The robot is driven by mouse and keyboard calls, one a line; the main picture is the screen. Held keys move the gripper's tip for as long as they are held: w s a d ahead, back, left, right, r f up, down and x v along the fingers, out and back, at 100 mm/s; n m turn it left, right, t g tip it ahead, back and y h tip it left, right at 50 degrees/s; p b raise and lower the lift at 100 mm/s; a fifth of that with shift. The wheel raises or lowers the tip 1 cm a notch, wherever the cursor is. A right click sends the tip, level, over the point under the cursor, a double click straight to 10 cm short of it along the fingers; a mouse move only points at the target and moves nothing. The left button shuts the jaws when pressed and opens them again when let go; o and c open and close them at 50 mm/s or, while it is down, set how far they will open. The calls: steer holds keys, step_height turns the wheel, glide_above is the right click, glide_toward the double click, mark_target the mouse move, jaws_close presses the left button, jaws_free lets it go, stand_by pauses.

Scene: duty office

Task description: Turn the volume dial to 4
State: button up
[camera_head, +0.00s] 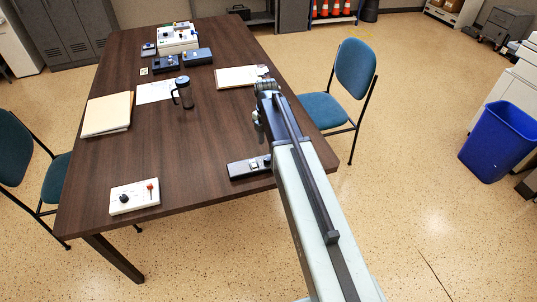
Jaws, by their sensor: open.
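A white control box (134,197) lies near the front left corner of the table. It has a round black dial (124,199) on its left and a red-tipped lever on its right. Any scale marks or numbers on it are too small to read, so I cannot tell the dial's setting. I cannot tell whether this is the volume dial. My gripper (257,117) is at the far end of my arm, over the right part of the table, well apart from the white box. It is open, small and partly hidden by the arm; I see nothing held.
The brown table (215,125) carries a dark bottle (184,93), folders, a black device (249,166) beside my arm, blue-black boxes (197,57) and a white console (177,38) at the back. Blue chairs (355,68) stand on both sides. The front middle of the table is clear.

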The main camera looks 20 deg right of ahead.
mark_target(267, 158)
step_height(267, 158, down, 8)
steer(key=b, duration=0.8)
steer(key=shift+d, duration=0.15)
jaws_close()
